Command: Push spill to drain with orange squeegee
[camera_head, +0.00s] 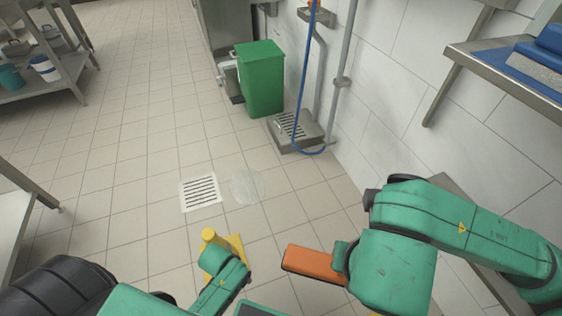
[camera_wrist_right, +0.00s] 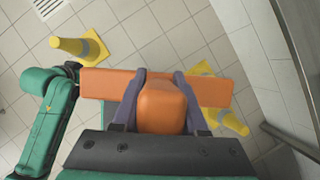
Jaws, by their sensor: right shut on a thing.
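The orange squeegee (camera_head: 314,263) is held low over the floor in front of my right arm; the right wrist view shows its wide orange bar (camera_wrist_right: 212,91) and thick handle. My right gripper (camera_wrist_right: 161,76) is shut on the handle, with one dark finger on each side. In the head view the green arm hides most of this grip. The spill (camera_head: 247,186) is a faint, clear round patch on the tiles. It lies just right of the square floor drain (camera_head: 200,189) with dark slots, beyond the squeegee.
A yellow cone (camera_head: 212,238) stands close by my left arm; the right wrist view shows yellow cones (camera_wrist_right: 81,47) on both sides. A green bin (camera_head: 260,80) and a grated metal basin (camera_head: 285,143) stand along the right wall. Open tiles surround the drain.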

